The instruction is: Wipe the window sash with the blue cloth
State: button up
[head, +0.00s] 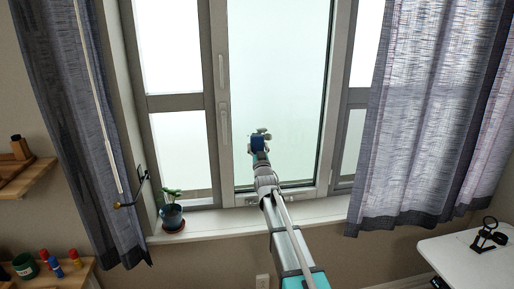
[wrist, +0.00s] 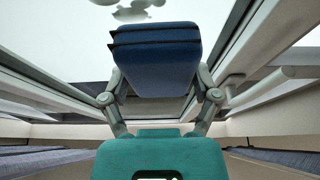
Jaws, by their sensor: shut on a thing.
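The window sash (head: 222,150) is a pale frame around a hazy glass pane (head: 280,90) in the middle of the window. My gripper (wrist: 154,95) is shut on the folded blue cloth (wrist: 154,60), with a finger on each side of it. In the head view the cloth (head: 257,143) is in front of the lower part of the pane, at the end of my outstretched arm. Whether the cloth touches the glass cannot be told. The wrist view also shows a sash rail and handle (wrist: 262,85) to the right of the cloth.
A potted plant (head: 172,215) stands on the left of the sill (head: 325,211). Grey curtains hang at the left (head: 75,110) and right (head: 425,120). Wooden shelves are at the far left and a white table (head: 465,262) is at the lower right.

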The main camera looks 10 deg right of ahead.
jog(key=shift+s, duration=1.5)
